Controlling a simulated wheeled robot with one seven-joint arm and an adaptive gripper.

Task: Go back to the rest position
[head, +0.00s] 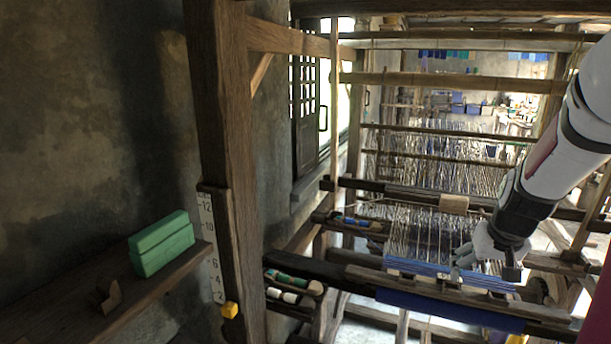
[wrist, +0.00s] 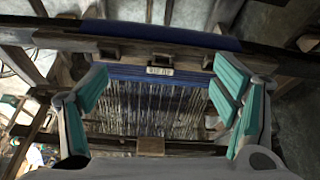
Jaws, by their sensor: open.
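My gripper (head: 465,262) is at the right in the head view, at the end of my white and black arm, over the front of the wooden handloom (head: 345,274). In the wrist view, its two teal-padded fingers (wrist: 167,92) stand wide apart with nothing between them. Below them are the blue cloth (wrist: 160,76), a small white label (wrist: 160,71) and the pale warp threads (wrist: 150,108). In the head view the blue cloth (head: 430,302) hangs over the loom's front beam. I cannot tell how far the fingertips are above the loom.
At left, a wall shelf (head: 150,297) holds green blocks (head: 161,243) and a small dark wooden piece (head: 104,296). A numbered scale with a yellow marker (head: 230,310) is on the post (head: 217,120). Trays with coloured bobbins (head: 290,282) sit beside the loom. Overhead beams (head: 455,82) cross behind my arm.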

